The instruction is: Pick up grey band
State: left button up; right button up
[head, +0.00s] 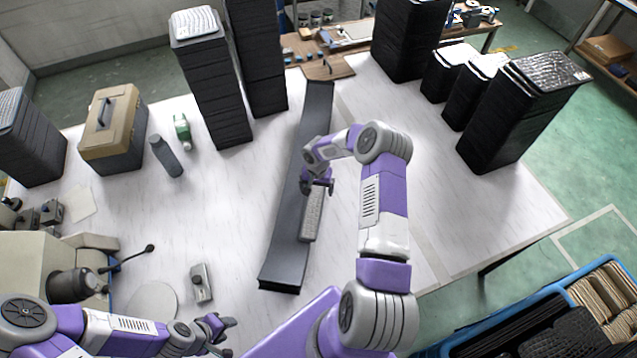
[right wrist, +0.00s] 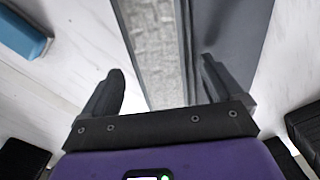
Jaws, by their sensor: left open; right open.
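My right gripper (head: 318,187) is over the far end of the band, open. In the right wrist view the band (right wrist: 157,45) runs between and beyond the two spread fingers of my right gripper (right wrist: 160,75); I cannot tell whether they touch it. The dark panel (right wrist: 235,35) shows to its right. My left gripper (head: 222,328) is open and empty near the table's front edge, away from the band.
Tall stacks of black trays (head: 218,95) stand at the back, with more stacks (head: 500,115) at the right. A toolbox (head: 112,130), a dark bottle (head: 166,156) and a small grey device (head: 201,283) are on the left.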

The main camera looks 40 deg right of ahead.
jog(key=c, duration=1.2)
jog(key=shift+o, duration=0.2)
